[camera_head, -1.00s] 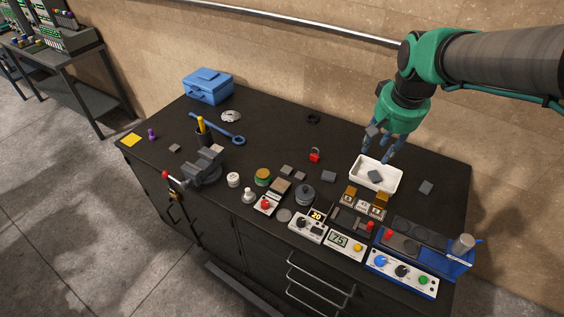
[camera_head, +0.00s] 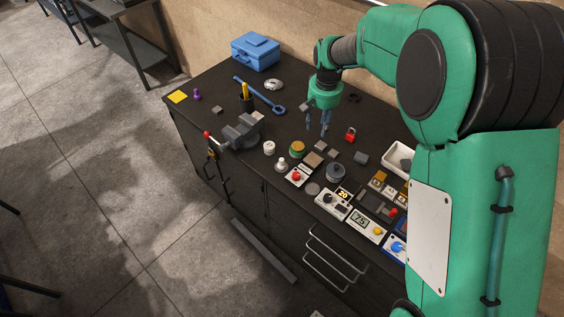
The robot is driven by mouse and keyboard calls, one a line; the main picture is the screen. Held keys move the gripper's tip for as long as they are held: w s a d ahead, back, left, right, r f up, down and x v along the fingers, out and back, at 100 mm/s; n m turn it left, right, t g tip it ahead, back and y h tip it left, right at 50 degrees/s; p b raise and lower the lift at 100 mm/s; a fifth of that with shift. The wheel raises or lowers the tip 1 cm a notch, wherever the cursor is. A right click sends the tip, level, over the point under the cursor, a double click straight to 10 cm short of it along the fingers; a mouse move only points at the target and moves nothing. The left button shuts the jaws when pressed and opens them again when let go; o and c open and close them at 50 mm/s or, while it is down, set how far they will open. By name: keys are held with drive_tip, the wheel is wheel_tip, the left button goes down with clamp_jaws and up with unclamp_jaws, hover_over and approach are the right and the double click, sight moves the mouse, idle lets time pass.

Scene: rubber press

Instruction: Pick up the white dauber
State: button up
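A small white knob-topped piece (camera_head: 281,164), which looks like the white dauber, stands upright near the front edge of the black workbench (camera_head: 215,80). It is left of a red-button box. A short white round jar (camera_head: 269,148) stands just behind it. My gripper (camera_head: 316,131) points down above the bench, to the right of and behind both white pieces and apart from them. Its fingers are spread with a gap between them, and nothing shows in it.
A vise (camera_head: 237,132) stands left of the white pieces. The red-button box (camera_head: 298,175), a green-and-gold tin (camera_head: 297,149) and a dark round pot (camera_head: 335,172) crowd the right. A red padlock (camera_head: 350,135) is near my gripper. My arm covers the bench's right side.

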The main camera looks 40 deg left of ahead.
drive_tip(key=n+p, duration=0.1)
drive_tip(key=p, duration=0.1)
hover_over(282, 159)
wheel_tip(282, 159, down, 11)
drive_tip(key=shift+s+a+g+h, duration=0.2)
drive_tip(key=shift+g+h, duration=0.1)
drive_tip(key=shift+f, duration=0.15)
drive_tip(key=shift+f+p, duration=0.75)
drive_tip(key=shift+f, duration=3.4)
drive_tip(key=shift+f, duration=0.1)
drive_tip(key=shift+d+f+p, duration=0.2)
drive_tip(key=shift+f+p, duration=0.2)
drive_tip(key=shift+f, duration=0.5)
drive_tip(key=shift+f+p, duration=0.35)
drive_tip(key=shift+f, duration=1.25)
drive_tip(key=shift+c, duration=0.2)
